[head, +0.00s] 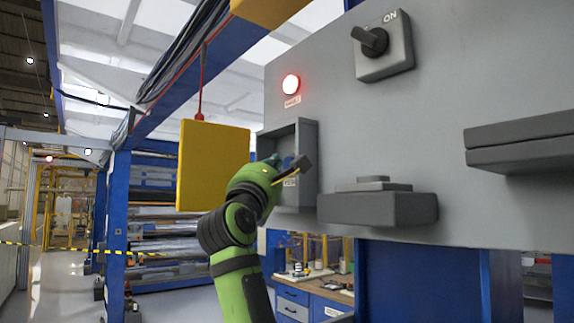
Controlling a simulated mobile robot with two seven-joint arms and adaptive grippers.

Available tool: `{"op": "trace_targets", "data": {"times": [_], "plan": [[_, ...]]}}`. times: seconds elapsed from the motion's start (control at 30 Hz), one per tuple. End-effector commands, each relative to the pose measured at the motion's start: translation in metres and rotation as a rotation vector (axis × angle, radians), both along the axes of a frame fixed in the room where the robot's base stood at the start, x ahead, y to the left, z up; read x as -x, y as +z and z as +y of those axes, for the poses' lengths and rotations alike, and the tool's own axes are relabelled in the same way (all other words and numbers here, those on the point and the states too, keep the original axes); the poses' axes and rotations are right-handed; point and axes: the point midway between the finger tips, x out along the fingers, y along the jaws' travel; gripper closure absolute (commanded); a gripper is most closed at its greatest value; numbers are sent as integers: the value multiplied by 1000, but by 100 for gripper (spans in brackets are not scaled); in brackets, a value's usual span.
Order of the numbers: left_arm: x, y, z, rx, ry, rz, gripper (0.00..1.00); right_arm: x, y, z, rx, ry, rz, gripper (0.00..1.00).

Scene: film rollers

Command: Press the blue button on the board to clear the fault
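The grey board (420,130) fills the right side of the head view. A grey open-fronted box (310,135) stands on its left part, below a glowing red lamp (291,84) with a small label. My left gripper (303,164) is at the front of this box, at the end of the green arm. A small patch of blue shows beside the gripper, mostly covered; I cannot tell whether it is the blue button or whether the gripper touches it. The fingers are too small and dark to tell open from shut. My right gripper is out of view.
A black rotary knob (372,41) marked ON is higher on the board. Grey blocks (377,205) and (525,140) jut out from it. A yellow panel (212,165) hangs left of the box. A workbench (310,292) stands below.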

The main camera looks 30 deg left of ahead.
Motion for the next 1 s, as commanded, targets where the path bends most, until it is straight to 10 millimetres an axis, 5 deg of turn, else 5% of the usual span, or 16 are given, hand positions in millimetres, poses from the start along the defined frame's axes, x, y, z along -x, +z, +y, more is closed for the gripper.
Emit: {"op": "trace_targets", "data": {"times": [1.0], "plan": [[-9,0,-4,0,0,0,100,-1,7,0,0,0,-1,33]]}}
